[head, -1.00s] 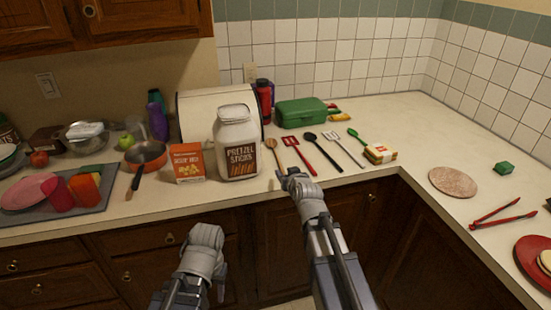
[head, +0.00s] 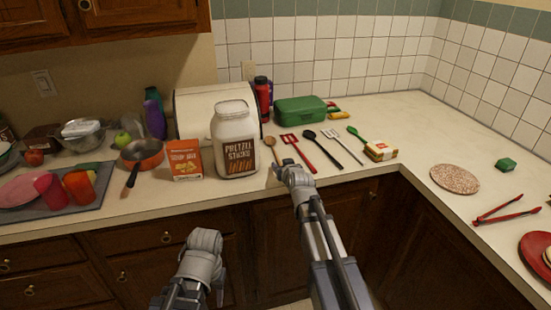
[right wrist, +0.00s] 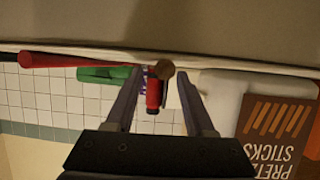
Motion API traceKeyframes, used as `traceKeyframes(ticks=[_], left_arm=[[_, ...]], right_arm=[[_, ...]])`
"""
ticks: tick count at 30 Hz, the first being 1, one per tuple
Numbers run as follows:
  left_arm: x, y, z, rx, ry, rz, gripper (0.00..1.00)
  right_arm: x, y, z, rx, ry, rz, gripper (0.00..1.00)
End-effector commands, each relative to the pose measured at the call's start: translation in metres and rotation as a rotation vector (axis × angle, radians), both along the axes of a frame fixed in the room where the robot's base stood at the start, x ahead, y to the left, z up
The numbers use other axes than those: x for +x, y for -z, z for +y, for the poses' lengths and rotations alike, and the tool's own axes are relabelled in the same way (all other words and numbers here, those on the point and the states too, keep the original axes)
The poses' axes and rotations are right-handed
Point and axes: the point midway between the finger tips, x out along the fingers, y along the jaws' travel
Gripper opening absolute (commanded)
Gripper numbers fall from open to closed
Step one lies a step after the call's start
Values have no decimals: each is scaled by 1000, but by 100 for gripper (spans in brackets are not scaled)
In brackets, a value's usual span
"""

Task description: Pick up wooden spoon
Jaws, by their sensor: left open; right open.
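The wooden spoon (head: 271,147) lies on the counter just right of the pretzel jar, its bowl toward the back and its handle toward the front edge. My right gripper (head: 280,170) is at the counter's front edge, by the handle end, and partly hides it. In the right wrist view, which is upside down, the brown round end of the spoon handle (right wrist: 165,69) shows between the two spread fingers of my right gripper (right wrist: 160,75). The fingers are not closed on it. My left gripper (head: 205,240) is low in front of the cabinets, empty, away from the counter; its fingers are hard to see.
The pretzel jar (head: 236,140) stands close left of the spoon. A red slotted spatula (head: 300,153) lies close to its right, with a black spoon (head: 322,145) and a white-headed turner (head: 342,146) beyond. A green box (head: 300,110) sits behind.

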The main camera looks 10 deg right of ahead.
Motion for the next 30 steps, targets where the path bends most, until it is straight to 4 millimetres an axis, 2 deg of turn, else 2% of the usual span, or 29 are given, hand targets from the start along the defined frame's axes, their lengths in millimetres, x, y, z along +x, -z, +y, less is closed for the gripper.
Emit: traceKeyframes(ticks=[2, 8, 23, 30], left_arm=[[0, 5, 0, 0, 0, 0, 50], [0, 3, 0, 0, 0, 0, 50], [0, 3, 0, 0, 0, 0, 50], [0, 3, 0, 0, 0, 0, 50]], right_arm=[[10, 5, 0, -1, 0, 0, 54], [9, 3, 0, 0, 0, 0, 54], [9, 3, 0, 0, 0, 0, 0], [9, 3, 0, 0, 0, 0, 0]])
